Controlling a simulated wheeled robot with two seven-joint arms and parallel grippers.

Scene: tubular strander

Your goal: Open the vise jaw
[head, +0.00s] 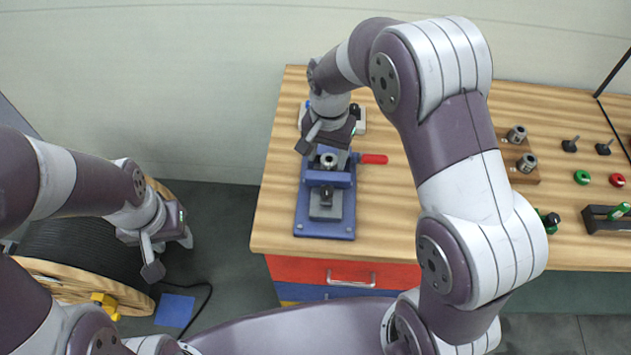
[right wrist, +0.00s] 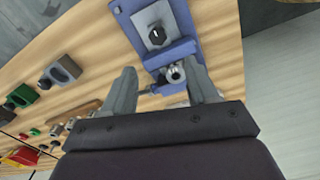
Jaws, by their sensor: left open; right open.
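The blue vise (head: 325,215) stands near the left front of the wooden workbench. Its red-ended handle (head: 373,159) points right. A grey block with a dark knob sits at its front end. My right gripper (head: 324,150) is open above the rear of the vise, by a round metal piece (head: 329,159). In the right wrist view the vise (right wrist: 187,18) lies beyond my open fingers (right wrist: 165,85), and the round metal end shows between them. Contact cannot be told. The handle is mostly hidden there. My left gripper (head: 168,254) is open and empty, left of the bench.
The workbench (head: 400,235) carries metal fittings on a wooden block (head: 524,178), green (head: 581,177) and red (head: 617,180) rings and black knobs to the right. Red and blue drawers (head: 345,273) are below. A cable reel (head: 75,260) stands at lower left. A wall is behind.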

